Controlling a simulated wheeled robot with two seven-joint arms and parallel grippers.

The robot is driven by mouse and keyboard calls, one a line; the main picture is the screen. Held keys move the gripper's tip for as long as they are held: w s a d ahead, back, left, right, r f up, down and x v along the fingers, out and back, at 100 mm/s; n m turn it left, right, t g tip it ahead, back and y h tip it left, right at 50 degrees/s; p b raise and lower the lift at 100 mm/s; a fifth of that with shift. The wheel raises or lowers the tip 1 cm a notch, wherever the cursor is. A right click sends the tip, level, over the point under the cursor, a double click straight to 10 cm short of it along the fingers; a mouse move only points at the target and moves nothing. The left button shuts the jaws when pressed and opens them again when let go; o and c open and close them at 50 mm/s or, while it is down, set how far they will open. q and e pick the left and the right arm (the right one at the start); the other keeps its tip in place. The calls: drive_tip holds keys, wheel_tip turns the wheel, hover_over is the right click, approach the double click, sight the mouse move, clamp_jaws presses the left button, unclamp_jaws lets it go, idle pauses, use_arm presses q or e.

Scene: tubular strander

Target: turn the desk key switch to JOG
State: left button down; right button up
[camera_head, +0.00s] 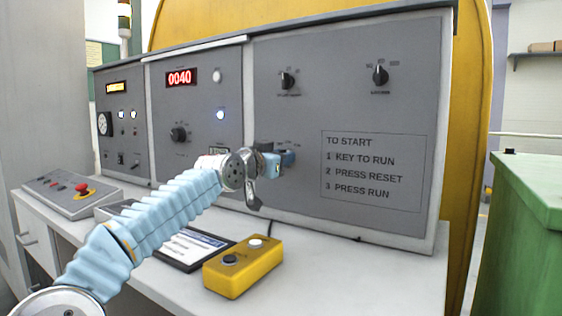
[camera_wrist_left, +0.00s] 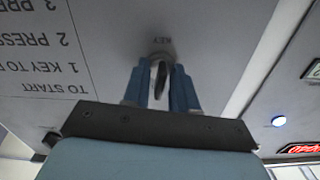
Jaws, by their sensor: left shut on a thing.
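The key switch (camera_wrist_left: 160,76) is on the grey desk panel, under a KEY label that appears upside down in the left wrist view. My left gripper (camera_head: 288,158) reaches the panel, and its blue fingers also show in the left wrist view (camera_wrist_left: 162,88). They are shut on the key's dark grip, one finger on each side. In the head view the gripper covers the key switch. I cannot read the position labels around the switch, so its setting is unclear. My right gripper is in neither view.
A TO START instruction plate (camera_head: 372,165) is right of the switch. Rotary knobs (camera_head: 380,75) sit above it. On the desk are a yellow button box (camera_head: 243,267), a dark framed sheet (camera_head: 180,245) and a box with a red stop button (camera_head: 82,189).

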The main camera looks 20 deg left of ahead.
use_arm(q)
drive_tip(key=shift+n, duration=0.6)
drive_tip(key=c, duration=1.2)
unclamp_jaws()
drive_tip(key=shift+c, duration=0.2)
